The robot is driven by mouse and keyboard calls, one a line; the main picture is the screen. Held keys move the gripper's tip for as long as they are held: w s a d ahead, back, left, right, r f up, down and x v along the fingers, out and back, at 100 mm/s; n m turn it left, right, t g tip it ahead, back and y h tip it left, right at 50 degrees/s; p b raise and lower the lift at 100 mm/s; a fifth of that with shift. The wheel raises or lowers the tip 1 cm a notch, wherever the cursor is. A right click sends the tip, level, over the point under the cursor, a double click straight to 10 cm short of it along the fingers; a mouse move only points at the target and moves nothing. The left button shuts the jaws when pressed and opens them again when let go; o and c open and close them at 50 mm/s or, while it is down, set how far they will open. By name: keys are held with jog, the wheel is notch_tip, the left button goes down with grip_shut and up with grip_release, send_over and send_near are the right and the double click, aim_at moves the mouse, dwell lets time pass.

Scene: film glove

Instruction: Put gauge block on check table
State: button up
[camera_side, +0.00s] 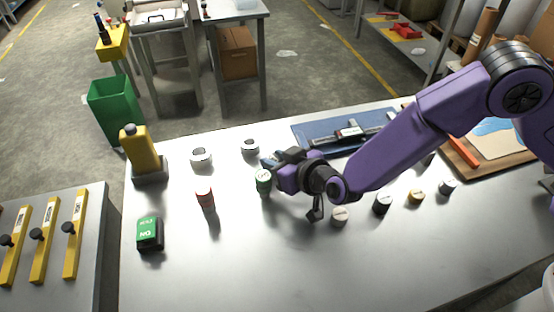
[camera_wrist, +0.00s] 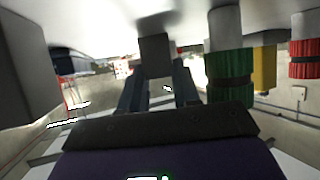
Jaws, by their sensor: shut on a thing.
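My gripper (camera_side: 272,163) is low over the grey metal bench (camera_side: 285,275), just behind a green canister (camera_side: 264,187) in the side view. In the wrist view its two fingers (camera_wrist: 158,88) are shut on a dark grey block (camera_wrist: 155,55), which I take to be the gauge block. The side view hides most of that block. I cannot tell whether it touches the bench. The green canister stands right beside the fingers in the wrist view (camera_wrist: 230,75). No surface is clearly marked as the check table.
White-ringed pieces (camera_side: 201,156) sit behind, small round pieces (camera_side: 383,204) to the right. A blue mat (camera_side: 312,138) carries a caliper-like tool. The bench front is clear.

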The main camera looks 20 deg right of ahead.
jog(key=shift+f, duration=0.1)
jog(key=o, duration=0.8)
jog(key=shift+c, duration=0.2)
jog(key=v, duration=1.2)
